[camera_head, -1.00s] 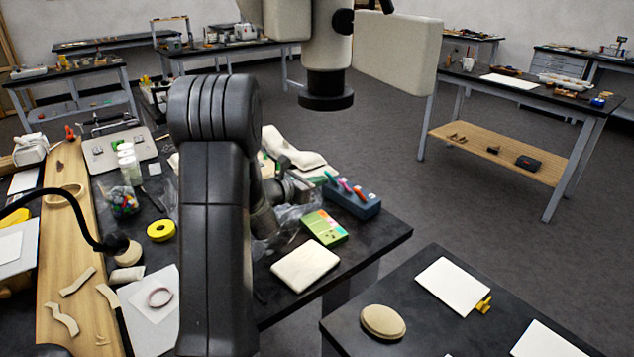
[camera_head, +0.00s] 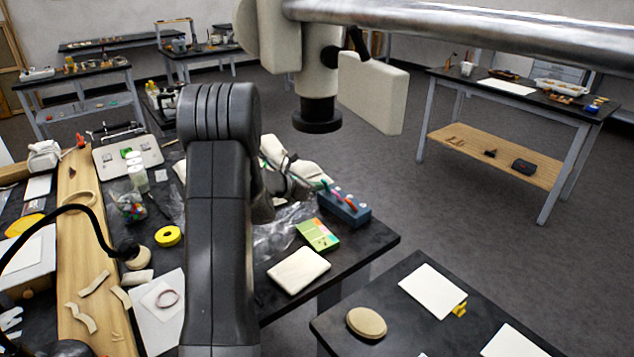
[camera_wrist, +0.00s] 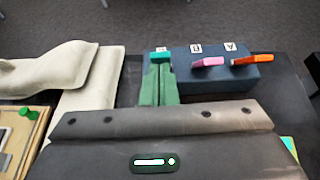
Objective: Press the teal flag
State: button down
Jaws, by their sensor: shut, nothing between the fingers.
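A blue block (camera_head: 345,209) stands near the right edge of the dark workbench and carries a row of small flags. The teal flag (camera_wrist: 160,54) is the leftmost in the wrist view; pink (camera_wrist: 208,61) and orange (camera_wrist: 252,59) flags stand right of it, by labels B and A. My gripper (camera_wrist: 160,68) is shut and empty, its greenish fingers pointing at the teal flag and overlapping its lower part in the picture. I cannot tell whether they touch. In the head view my gripper (camera_head: 305,186) is beside the block's left end, partly behind my arm.
A green box (camera_head: 318,235) and a pale slab (camera_head: 299,270) lie in front of the block. Pale cloth (camera_wrist: 60,66) lies left of my fingers. A second dark table (camera_head: 390,325) stands at front right. Open floor lies beyond the bench.

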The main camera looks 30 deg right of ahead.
jog(key=r+p, duration=0.1)
jog(key=y+p, duration=0.1)
jog(key=shift+d+r+p, duration=0.3)
jog(key=shift+r+p, duration=0.05)
jog(key=shift+p, duration=0.05)
jog(key=shift+w+d+r+y+p, duration=0.15)
jog(key=shift+d+y+p, duration=0.2)
jog(key=shift+y+p, duration=0.6)
jog(key=shift+w+d+r, duration=0.1)
jog(key=shift+w+d, duration=0.05)
jog(key=shift+d, duration=0.95)
jog(key=shift+p, duration=0.35)
jog(key=shift+r, duration=0.15)
jog(key=shift+r+p, duration=0.55)
jog(key=shift+r, duration=0.15)
jog(key=shift+a, duration=0.1)
